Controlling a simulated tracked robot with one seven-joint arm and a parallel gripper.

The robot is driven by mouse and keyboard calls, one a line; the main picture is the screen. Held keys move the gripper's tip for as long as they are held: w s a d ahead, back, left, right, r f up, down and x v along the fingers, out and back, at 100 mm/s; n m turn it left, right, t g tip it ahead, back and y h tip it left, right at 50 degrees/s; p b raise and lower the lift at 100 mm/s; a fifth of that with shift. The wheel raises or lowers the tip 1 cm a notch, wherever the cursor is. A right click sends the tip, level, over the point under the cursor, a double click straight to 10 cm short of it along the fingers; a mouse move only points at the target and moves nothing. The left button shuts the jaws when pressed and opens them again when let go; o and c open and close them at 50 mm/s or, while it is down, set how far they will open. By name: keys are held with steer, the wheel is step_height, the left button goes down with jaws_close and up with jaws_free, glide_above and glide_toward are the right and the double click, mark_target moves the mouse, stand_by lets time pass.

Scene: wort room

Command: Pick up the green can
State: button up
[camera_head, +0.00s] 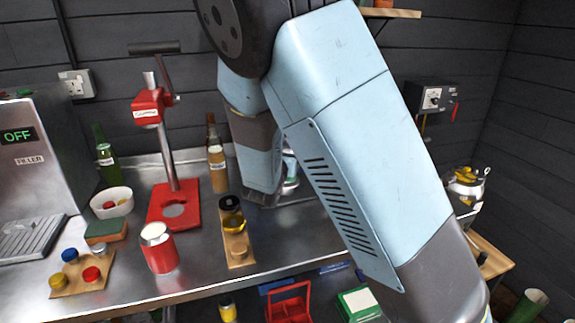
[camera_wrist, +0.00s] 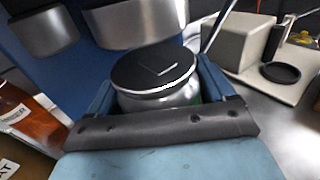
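A can with a black lid and silver rim (camera_wrist: 155,72) stands between the two blue fingers of my gripper (camera_wrist: 158,92) in the wrist view. A little green shows low on its side; the dark palm edge hides the rest. The fingers lie close along both sides of the can, and I cannot tell whether they press on it. In the head view, my arm mostly hides the spot. A sliver of a can with white, blue and green (camera_head: 290,168) shows just right of my wrist, low over the bench.
A brown bottle (camera_head: 217,160) stands left of my wrist, with a red capping stand (camera_head: 172,205) beyond it. A jar on a wooden board (camera_head: 237,245) and a red can (camera_head: 159,253) stand nearer. A pale device (camera_wrist: 245,45) stands to the right in the wrist view.

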steer(key=c, duration=0.9)
steer(key=shift+c, duration=0.5)
steer(key=shift+r, duration=0.15)
